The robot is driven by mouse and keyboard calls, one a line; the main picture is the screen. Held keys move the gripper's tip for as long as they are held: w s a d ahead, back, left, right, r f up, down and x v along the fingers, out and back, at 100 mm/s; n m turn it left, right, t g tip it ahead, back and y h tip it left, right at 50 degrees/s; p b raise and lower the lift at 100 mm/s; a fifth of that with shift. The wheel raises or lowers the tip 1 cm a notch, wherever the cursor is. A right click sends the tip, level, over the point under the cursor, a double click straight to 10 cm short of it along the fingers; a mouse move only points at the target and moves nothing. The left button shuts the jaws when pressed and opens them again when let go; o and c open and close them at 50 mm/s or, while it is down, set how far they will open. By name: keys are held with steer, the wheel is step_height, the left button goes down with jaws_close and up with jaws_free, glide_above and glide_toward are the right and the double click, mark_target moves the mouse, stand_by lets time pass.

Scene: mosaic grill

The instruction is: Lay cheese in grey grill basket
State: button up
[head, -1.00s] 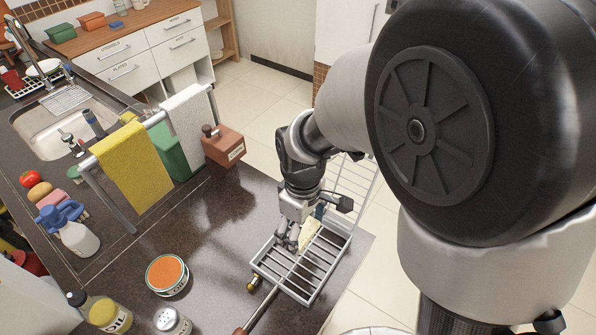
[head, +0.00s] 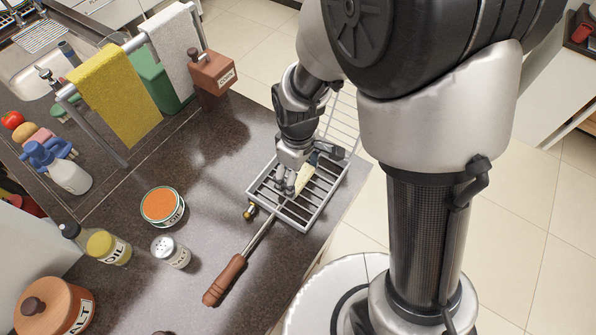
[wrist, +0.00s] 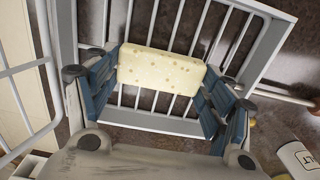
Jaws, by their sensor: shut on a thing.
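The grey grill basket (head: 329,207) lies open on the dark counter near its right edge. Its wire lid (head: 345,115) is swung up at the back, and its handle reaches toward the front. My gripper (head: 295,184) points down over the basket. It is shut on a pale yellow, speckled block of cheese (wrist: 160,70), with a blue-grey finger at each end in the wrist view. The cheese is over the basket's bars; I cannot tell if it touches them. In the head view the cheese (head: 303,180) is partly hidden by the gripper.
An orange-topped tin (head: 162,205), a salt shaker (head: 171,251) and an oil bottle (head: 108,248) stand left of the basket. The wooden handle (head: 225,280) lies on the counter in front. A towel rail and a brown box (head: 212,78) are behind on the left.

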steer(key=o, duration=1.1)
steer(key=shift+f, duration=0.1)
step_height(320, 180, up, 12)
steer(key=p, duration=0.4)
steer(key=shift+r, duration=0.25)
steer(key=shift+s+d+r+m+t, duration=0.75)
steer(key=shift+s+d+r+m, duration=1.1)
steer(key=shift+s+r, duration=0.5)
steer(key=shift+s+d+r+m+t, duration=0.8)
steer(key=shift+s+d+r+m, duration=0.9)
steer(key=shift+s+d+r, duration=0.55)
steer(key=shift+s+d+r+m+t, duration=0.75)
steer(key=shift+s+d+r+m, duration=0.95)
steer(key=shift+s+r, duration=0.7)
steer(key=shift+w+a+r, duration=0.1)
steer(key=shift+w+r, duration=0.1)
steer(key=shift+w, duration=0.1)
